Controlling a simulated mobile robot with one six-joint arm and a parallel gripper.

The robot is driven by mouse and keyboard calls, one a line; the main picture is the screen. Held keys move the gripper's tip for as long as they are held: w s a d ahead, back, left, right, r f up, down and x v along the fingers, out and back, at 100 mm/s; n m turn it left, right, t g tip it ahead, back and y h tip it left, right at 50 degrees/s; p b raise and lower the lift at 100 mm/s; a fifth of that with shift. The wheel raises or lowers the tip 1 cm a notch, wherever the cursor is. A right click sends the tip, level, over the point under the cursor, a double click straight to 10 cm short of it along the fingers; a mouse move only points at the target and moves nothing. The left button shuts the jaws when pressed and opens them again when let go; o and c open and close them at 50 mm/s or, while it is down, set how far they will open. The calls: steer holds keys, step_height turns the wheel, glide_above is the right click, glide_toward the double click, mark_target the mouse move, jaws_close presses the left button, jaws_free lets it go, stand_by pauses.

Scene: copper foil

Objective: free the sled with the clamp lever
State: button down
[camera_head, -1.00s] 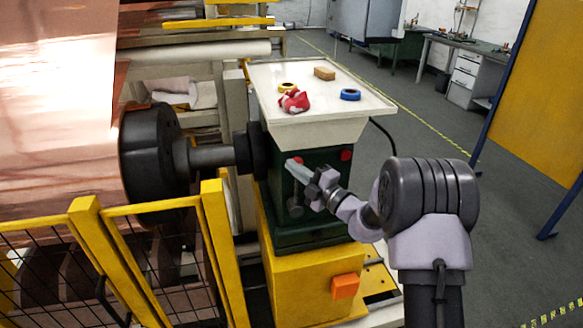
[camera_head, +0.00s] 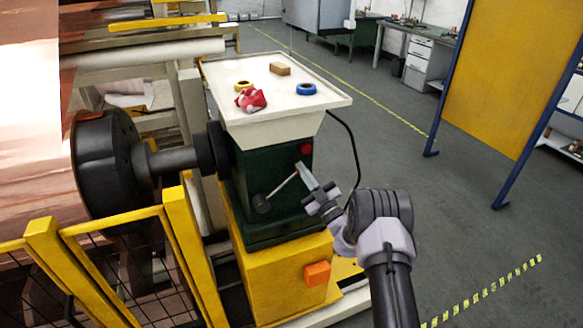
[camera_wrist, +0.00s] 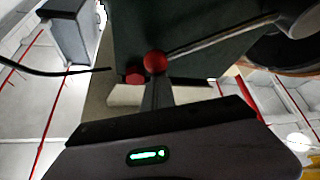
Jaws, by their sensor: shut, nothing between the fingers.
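The clamp lever (camera_head: 281,187) is a thin light rod on a dark hub (camera_head: 262,203), on the front of a dark green housing (camera_head: 284,220). It slants up to the right. In the wrist view its red ball knob (camera_wrist: 155,62) shows at the rod's end. My gripper (camera_head: 305,171) is shut and empty, its fingertips at the knob and hiding it in the head view. In the wrist view the fingertips (camera_wrist: 157,86) appear to meet the knob; contact is not certain. The housing stands on a yellow base (camera_head: 285,282); which part is the sled, I cannot tell.
A red button (camera_head: 306,149) sits close beside the knob. A cream tray (camera_head: 325,95) tops the housing, holding tape rolls, a red cloth and a block. A black shaft (camera_head: 175,160) joins the copper roll at left. A yellow fence (camera_head: 180,235) stands front left; floor at right is clear.

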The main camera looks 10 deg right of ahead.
steer(key=d+f+m+t+h+b, duration=0.1)
steer(key=d+f+m+b, duration=0.1)
steer(key=f, duration=0.4)
steer(key=shift+w+d+f+m+b, duration=0.15)
steer(key=shift+w+d+m+b, duration=0.15)
steer(key=shift+d+b, duration=0.45)
steer(key=shift+s+a+f, duration=0.1)
step_height(320, 180, up, 5)
steer(key=p, duration=0.4)
steer(key=a+v, duration=0.1)
steer(key=v, duration=0.9)
steer(key=shift+s+a+f+p, duration=0.15)
steer(key=shift+s+f+p, duration=0.15)
steer(key=shift+s+p, duration=0.15)
